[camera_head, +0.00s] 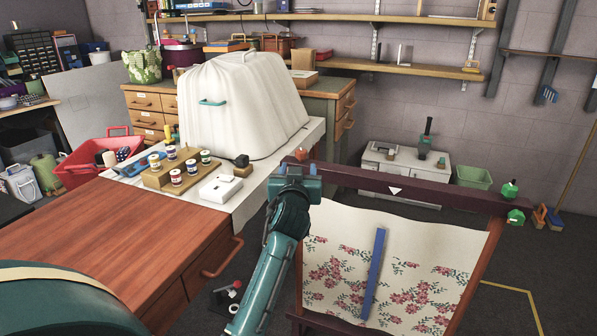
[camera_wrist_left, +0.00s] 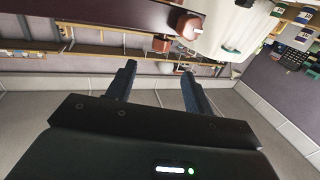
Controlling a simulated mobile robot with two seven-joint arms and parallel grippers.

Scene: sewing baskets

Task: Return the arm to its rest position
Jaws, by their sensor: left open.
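My left gripper (camera_head: 296,173) is at the end of my teal arm, in the middle of the head view, in front of the dark red frame bar with the floral cloth. In the left wrist view its two dark fingers (camera_wrist_left: 158,88) stand well apart with nothing between them. It is open and empty. My right gripper is not seen in either view.
A dark red frame bar (camera_head: 420,192) holds a floral cloth (camera_head: 340,275) with a blue strip (camera_head: 375,270) on it. A wooden-topped desk (camera_head: 120,235) is at left. A white-draped object (camera_head: 240,105) stands behind on a counter. Grey floor (camera_head: 540,255) lies open at right.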

